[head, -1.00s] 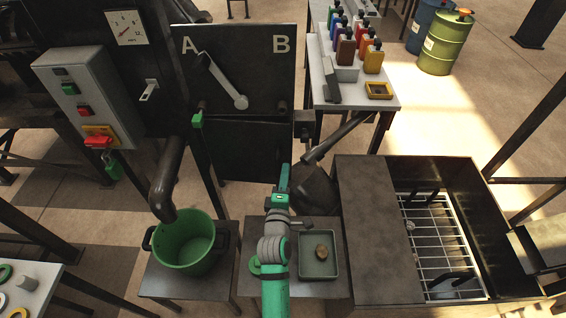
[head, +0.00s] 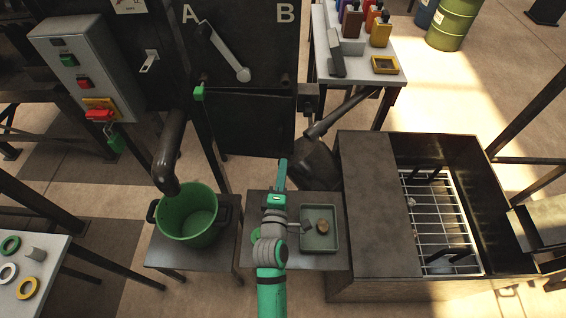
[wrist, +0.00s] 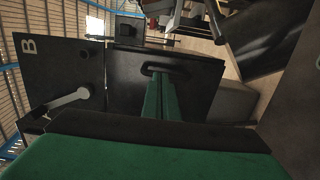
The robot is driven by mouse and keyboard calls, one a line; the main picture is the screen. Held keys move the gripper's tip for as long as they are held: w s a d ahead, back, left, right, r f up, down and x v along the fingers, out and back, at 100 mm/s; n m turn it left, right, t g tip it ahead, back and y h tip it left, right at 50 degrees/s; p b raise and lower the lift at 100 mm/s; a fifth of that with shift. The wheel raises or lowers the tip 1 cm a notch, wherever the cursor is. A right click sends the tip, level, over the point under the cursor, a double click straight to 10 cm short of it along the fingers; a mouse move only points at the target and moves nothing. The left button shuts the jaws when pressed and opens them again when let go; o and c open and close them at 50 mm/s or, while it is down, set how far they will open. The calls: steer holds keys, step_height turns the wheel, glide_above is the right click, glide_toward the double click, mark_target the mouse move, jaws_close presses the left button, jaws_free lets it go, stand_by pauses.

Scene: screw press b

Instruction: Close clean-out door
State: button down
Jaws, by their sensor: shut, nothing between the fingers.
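The clean-out door looks to be the plain dark lower panel (head: 245,125) of the press, below the panel marked A and B. I cannot tell whether the door stands ajar. My gripper (head: 283,164) is shut and empty, in front of the door's lower right corner in the head view. In the wrist view my green fingers (wrist: 163,78) point at the door and overlap the handle. I cannot tell whether they touch it.
A lever (head: 227,55) sits on the A/B panel (head: 265,45). Below my arm a small table holds a green tray (head: 330,240). A green bucket (head: 190,222) stands left, under a bent pipe (head: 168,160). A dark open bin (head: 365,200) with a grate stands right.

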mark_target(287, 130)
steer(key=w, duration=0.4)
steer(key=w+d, duration=0.1)
steer(key=w, duration=0.7)
steer(key=shift+w+d, duration=0.15)
steer(key=shift+d, duration=0.2)
